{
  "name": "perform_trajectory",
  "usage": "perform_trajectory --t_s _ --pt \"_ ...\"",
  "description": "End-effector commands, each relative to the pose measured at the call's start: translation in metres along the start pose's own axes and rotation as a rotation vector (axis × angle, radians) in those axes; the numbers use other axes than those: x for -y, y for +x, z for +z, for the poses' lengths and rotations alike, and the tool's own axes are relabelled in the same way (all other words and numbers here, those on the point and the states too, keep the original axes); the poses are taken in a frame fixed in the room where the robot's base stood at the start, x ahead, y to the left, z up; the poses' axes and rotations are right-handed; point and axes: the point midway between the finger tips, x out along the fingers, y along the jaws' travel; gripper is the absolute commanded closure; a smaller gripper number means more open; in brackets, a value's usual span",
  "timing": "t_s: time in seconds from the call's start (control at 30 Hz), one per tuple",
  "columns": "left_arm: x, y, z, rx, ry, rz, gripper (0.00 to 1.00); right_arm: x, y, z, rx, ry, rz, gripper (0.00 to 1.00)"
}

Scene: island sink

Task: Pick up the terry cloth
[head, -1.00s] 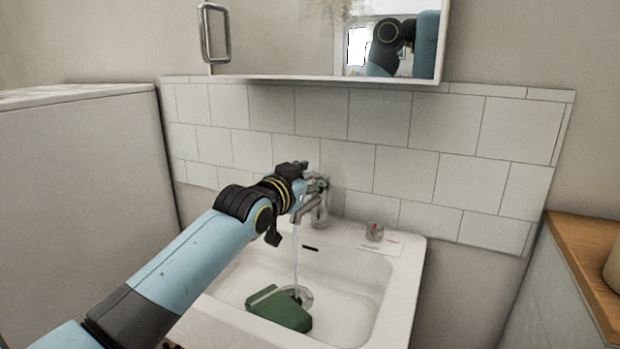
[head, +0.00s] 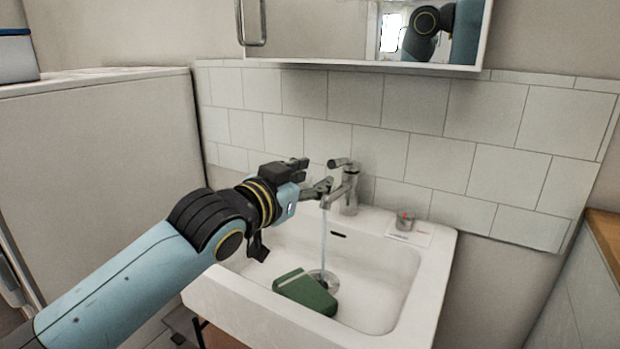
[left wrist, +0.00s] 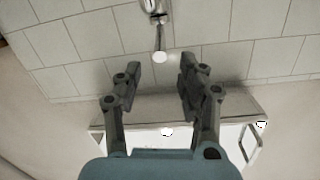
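The terry cloth appears to be the green folded piece (head: 306,292) lying in the white sink basin (head: 385,290), beside the drain. A stream of water falls from the tap (head: 345,190) close to it. My left gripper (head: 311,177) is above the back left of the basin, just left of the tap, well above the cloth. In the left wrist view its two fingers (left wrist: 157,82) are spread with nothing between them. The cloth is not in the left wrist view. My right gripper is not in view.
A mirrored cabinet (head: 380,35) hangs above the tiled wall. A tall white unit (head: 100,150) is at the left, and a wooden-topped counter (head: 604,235) at the right.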

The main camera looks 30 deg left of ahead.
Motion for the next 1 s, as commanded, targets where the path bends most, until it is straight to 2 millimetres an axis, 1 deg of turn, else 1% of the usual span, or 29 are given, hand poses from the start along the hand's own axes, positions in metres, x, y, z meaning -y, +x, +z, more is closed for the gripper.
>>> perform_trajectory --t_s 0.07,0.27,0.37,0.47,0.57,0.6,0.67,0.7,0.77,0.8,0.87,0.9,0.97,1.0 --pt "0.0 0.0 0.0 0.0 0.0 0.0 0.6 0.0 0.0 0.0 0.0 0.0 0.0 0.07" --pt "0.0 0.001 0.0 0.003 0.002 -0.001 0.35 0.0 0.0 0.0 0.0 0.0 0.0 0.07" --pt "0.002 0.005 0.006 0.041 0.045 -0.007 0.22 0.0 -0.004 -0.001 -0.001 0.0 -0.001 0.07" --pt "0.006 0.016 0.022 0.15 0.168 -0.012 0.22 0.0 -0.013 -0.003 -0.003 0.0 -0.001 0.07" --pt "0.008 0.028 0.048 0.328 0.369 0.025 0.22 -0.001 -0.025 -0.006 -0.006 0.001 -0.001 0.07" --pt "0.007 0.031 0.059 0.409 0.461 0.06 0.22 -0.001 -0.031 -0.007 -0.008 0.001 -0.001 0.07" --pt "0.004 0.033 0.076 0.527 0.599 0.14 0.22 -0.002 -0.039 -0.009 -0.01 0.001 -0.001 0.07" --pt "0.0 0.032 0.086 0.599 0.688 0.206 0.22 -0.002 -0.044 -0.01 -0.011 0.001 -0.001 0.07" --pt "-0.006 0.03 0.099 0.692 0.812 0.323 0.22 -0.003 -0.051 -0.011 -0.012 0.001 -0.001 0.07" --pt "-0.011 0.026 0.106 0.744 0.891 0.412 0.22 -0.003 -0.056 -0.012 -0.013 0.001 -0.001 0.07" --pt "-0.02 0.02 0.113 0.805 0.998 0.558 0.22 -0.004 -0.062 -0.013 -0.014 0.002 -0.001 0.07" --pt "-0.027 0.015 0.117 0.834 1.065 0.662 0.22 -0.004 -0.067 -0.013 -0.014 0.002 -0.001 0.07" --pt "-0.036 0.006 0.119 0.862 1.154 0.822 0.22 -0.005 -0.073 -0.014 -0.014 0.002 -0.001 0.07" --pt "-0.042 0.0 0.119 0.868 1.205 0.929 0.22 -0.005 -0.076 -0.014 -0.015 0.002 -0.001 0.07"
